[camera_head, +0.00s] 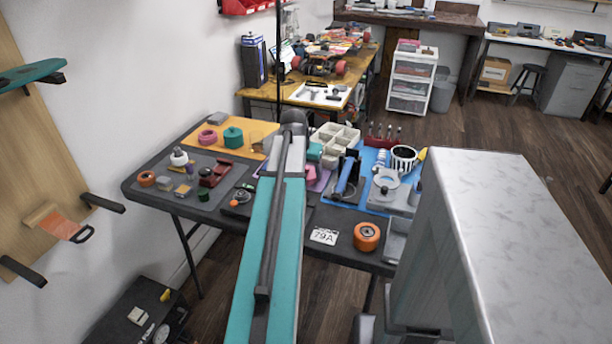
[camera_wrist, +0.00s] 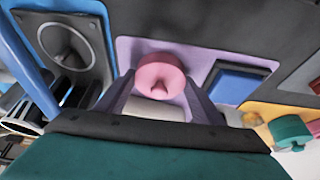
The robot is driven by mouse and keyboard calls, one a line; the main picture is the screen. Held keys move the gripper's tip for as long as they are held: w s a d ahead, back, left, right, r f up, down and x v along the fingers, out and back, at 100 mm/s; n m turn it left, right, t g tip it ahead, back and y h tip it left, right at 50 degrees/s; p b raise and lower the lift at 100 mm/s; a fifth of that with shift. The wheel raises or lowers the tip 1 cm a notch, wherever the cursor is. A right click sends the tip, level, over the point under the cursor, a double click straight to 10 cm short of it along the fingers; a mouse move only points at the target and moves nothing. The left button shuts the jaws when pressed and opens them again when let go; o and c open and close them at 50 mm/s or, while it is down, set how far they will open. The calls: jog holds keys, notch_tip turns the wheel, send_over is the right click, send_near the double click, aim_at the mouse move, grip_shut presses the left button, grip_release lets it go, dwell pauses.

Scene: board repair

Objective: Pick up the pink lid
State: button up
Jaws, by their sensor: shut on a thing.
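The pink lid (camera_wrist: 160,70) is round with a small knob, and in the wrist view it sits between the two dark fingers of my gripper (camera_wrist: 160,92). My gripper is shut on it. A purple mat (camera_wrist: 130,48) shows behind the lid; I cannot tell whether the lid still touches it. A pale thing shows below the lid between the fingers, mostly hidden. In the head view my teal arm covers much of the middle of the table, and I cannot make out my fingertips there.
A blue block (camera_wrist: 232,84) lies right of the lid. A dark tray with a round metal part (camera_wrist: 68,45) stands at left. A teal pot (camera_wrist: 291,132) is at lower right. The dark table (camera_head: 150,187) is crowded; an orange wheel (camera_head: 366,237) lies near its front edge.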

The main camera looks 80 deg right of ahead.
jog(key=shift+r, duration=5)
